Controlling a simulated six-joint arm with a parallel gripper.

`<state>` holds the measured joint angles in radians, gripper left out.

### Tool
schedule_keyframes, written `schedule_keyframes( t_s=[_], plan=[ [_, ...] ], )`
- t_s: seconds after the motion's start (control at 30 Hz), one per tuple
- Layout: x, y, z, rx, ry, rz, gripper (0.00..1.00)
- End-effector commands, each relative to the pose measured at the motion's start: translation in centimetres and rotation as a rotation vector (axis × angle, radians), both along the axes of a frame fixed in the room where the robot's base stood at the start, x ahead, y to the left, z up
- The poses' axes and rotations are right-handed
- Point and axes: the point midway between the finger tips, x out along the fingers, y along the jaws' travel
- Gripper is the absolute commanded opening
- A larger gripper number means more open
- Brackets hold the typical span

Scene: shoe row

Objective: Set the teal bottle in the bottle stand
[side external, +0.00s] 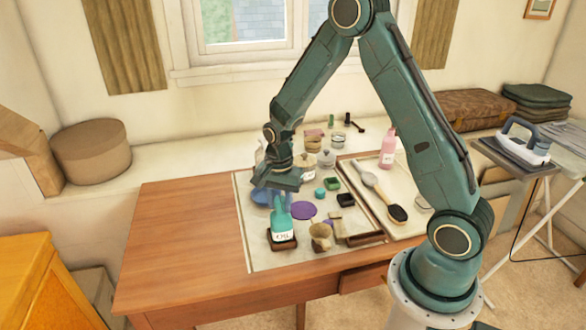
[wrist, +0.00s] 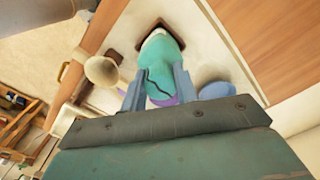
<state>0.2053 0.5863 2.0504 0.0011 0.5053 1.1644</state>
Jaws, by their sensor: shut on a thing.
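The teal bottle (side external: 281,221) with a white label stands upright at the front of the light mat in the side external view. My gripper (side external: 279,196) is shut on its upper part from above. In the wrist view the teal bottle (wrist: 160,57) lies between the fingers of my gripper (wrist: 159,92). The dark brown bottle stand (side external: 282,243) is directly under the bottle, and its rim (wrist: 142,47) shows around the bottle's base in the wrist view. I cannot tell whether the base rests fully inside the stand.
A purple disc (side external: 304,211) and a tan cup (side external: 321,236) are right of the bottle. A blue bowl (side external: 262,196) is behind it. A tray (side external: 407,222) with brushes and a pink bottle (side external: 387,148) is farther right. The wooden table (side external: 180,240) is clear at left.

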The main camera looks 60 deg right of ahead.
Motion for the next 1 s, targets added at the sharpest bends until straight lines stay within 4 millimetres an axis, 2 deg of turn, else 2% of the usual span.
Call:
schedule_keyframes(
  t_s=[1.0],
  plan=[
    [-0.01, 0.01, -0.64, 0.000, 0.001, 0.000, 0.00]
  ],
)
